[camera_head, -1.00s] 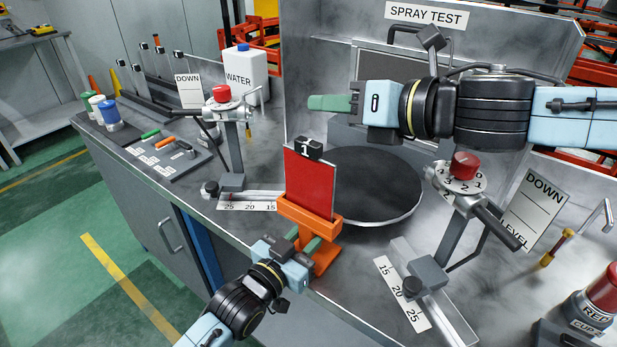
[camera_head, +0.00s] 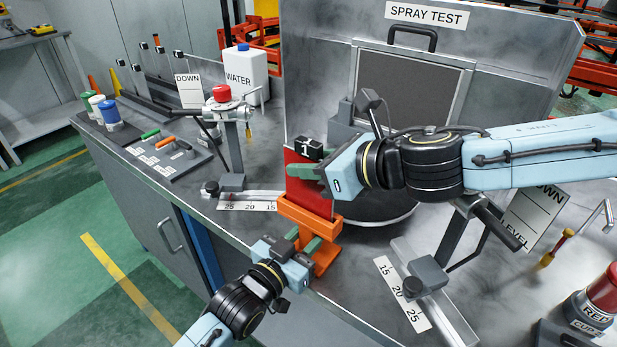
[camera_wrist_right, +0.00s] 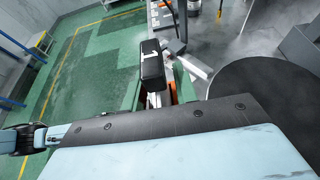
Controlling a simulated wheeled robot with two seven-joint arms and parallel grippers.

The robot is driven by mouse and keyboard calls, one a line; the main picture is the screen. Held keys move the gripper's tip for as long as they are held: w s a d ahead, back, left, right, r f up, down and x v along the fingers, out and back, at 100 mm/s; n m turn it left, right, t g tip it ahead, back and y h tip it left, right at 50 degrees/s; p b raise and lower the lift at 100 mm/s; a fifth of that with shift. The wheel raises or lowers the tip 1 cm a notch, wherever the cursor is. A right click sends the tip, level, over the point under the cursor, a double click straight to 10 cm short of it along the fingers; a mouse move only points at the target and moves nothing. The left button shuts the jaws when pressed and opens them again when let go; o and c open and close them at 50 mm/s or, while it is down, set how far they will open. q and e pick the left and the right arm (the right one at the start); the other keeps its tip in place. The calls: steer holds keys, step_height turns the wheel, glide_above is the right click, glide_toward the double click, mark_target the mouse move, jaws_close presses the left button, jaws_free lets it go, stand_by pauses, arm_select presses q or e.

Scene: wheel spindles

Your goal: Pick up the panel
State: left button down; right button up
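The red panel (camera_head: 318,197) stands upright in the orange holder (camera_head: 328,224), with a black tab marked 1 (camera_head: 309,149) on top. My right gripper (camera_head: 303,171) overlaps the panel's upper part in the head view, just below the tab, hiding some of it. I cannot tell whether it touches the panel or how far its fingers are apart.
A dark round turntable (camera_head: 385,210) lies behind the panel, partly hidden by my right arm. Clamp stands with a left scale (camera_head: 248,207) and a right scale (camera_head: 402,294) flank the holder. A white water jug (camera_head: 246,75) stands at the back left.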

steer(key=shift+w+a, duration=0.1)
jaws_close()
steer(key=shift+r, duration=0.1)
step_height(320, 180, up, 10)
steer(key=shift+f, duration=0.1)
stand_by(0.7)
arm_select(q)
steer(key=c, duration=1)
jaws_free()
